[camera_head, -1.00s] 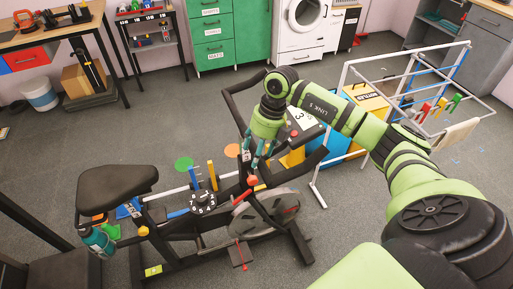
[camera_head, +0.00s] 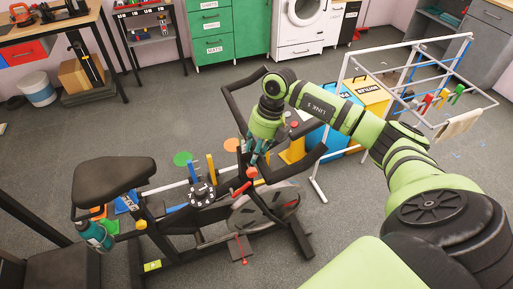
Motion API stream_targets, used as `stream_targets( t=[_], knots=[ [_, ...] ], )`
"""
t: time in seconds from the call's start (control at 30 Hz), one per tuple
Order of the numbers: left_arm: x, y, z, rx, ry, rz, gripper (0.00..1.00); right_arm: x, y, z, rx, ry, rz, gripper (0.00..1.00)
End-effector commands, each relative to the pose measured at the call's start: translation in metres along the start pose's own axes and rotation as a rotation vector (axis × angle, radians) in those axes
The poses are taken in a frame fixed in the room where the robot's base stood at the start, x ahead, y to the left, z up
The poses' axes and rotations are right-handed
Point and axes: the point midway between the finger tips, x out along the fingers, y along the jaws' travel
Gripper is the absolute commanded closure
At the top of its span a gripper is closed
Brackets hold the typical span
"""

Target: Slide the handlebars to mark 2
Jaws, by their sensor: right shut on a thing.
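The black handlebars (camera_head: 231,104) are on the exercise bike (camera_head: 190,250), a loop that rises around my right gripper. A red knob (camera_head: 251,173) shows just below the fingertips. A round black dial with white digits (camera_head: 202,194) sits on the frame left of the stem. I cannot make out which mark the handlebars stand at. My left gripper is not in view.
The black saddle (camera_head: 115,182) and a teal bottle (camera_head: 95,236) are at the bike's left. A white drying rack (camera_head: 343,75) stands right of the bike, with blue and yellow bins (camera_head: 373,97) behind.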

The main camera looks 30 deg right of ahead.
Motion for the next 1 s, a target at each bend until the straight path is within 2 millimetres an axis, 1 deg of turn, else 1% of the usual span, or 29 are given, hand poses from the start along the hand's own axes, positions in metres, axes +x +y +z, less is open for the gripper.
stream_targets(
  t=[0.03, 0.3, 0.33, 0.37, 0.4, 0.77, 0.87, 1.0],
  knots=[
    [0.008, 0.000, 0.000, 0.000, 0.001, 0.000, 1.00, 0.009, -0.003, -0.001, 0.001, 0.004, -0.002, 1.00],
    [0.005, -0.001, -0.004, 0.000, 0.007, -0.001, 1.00, 0.006, -0.002, -0.001, 0.001, 0.006, -0.002, 1.00],
    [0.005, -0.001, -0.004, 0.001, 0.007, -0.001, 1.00, 0.006, -0.002, -0.001, 0.001, 0.006, -0.002, 0.53],
    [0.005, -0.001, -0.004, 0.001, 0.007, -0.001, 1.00, 0.006, -0.002, -0.001, 0.001, 0.006, -0.002, 0.41],
    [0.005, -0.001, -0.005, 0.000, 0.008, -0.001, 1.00, 0.006, -0.002, -0.001, 0.001, 0.005, -0.002, 0.37],
    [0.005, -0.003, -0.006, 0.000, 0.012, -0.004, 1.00, 0.003, -0.002, 0.000, 0.000, 0.002, -0.001, 0.37],
    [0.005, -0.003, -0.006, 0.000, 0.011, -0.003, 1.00, -0.007, -0.002, 0.001, -0.001, -0.001, -0.001, 0.37],
    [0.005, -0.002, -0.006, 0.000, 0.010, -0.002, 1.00, -0.033, -0.002, 0.001, -0.001, -0.004, -0.001, 0.37]
  ],
)
